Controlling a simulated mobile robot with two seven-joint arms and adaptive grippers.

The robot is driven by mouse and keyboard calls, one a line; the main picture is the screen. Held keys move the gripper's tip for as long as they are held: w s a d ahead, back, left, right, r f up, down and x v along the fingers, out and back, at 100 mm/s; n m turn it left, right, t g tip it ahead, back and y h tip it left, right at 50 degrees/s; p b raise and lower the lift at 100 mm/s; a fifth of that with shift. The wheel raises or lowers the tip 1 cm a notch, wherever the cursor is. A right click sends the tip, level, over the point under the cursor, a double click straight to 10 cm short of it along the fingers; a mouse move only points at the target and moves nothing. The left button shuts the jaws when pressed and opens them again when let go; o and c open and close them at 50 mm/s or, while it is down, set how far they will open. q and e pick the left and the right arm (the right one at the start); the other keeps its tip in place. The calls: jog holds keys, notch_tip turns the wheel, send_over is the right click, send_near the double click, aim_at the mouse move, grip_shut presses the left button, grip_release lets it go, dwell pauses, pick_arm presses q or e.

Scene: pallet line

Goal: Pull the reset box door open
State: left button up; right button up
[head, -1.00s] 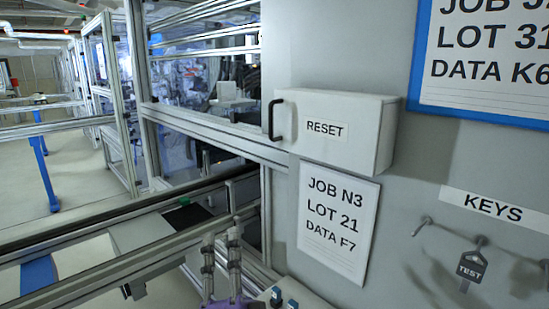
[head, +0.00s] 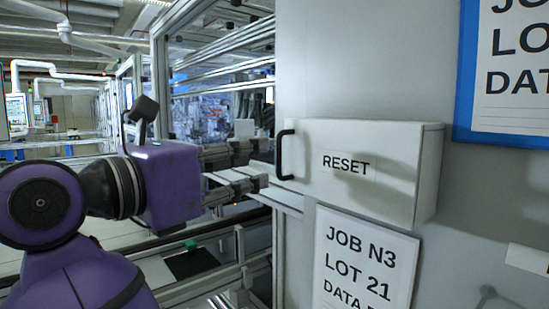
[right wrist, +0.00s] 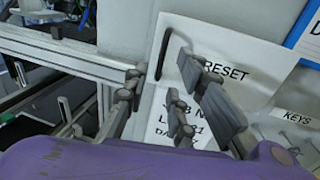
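The reset box (head: 405,165) is a white wall box marked RESET, and its door (head: 325,187) looks shut. A dark upright bar handle (head: 285,155) sits at the door's left edge; it also shows in the right wrist view (right wrist: 164,54). My right gripper (head: 264,165) is open and empty, just left of the handle, with one finger above and one below its middle height. In the right wrist view the handle appears between the spread fingertips (right wrist: 161,68); I cannot tell whether they touch it. My left gripper is not in view.
A JOB N3 sheet (head: 362,262) hangs below the box, and a blue-framed sheet (head: 510,80) hangs at upper right. A KEYS label (right wrist: 296,117) shows at lower right in the wrist view. Metal framing (head: 215,45) and a conveyor stand left of the panel.

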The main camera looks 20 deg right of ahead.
jog(key=p+x, duration=0.1)
jog(key=x, duration=0.5)
jog(key=shift+d, duration=0.2)
jog(key=shift+w, duration=0.1)
jog(key=shift+c, duration=0.2)
grip_shut()
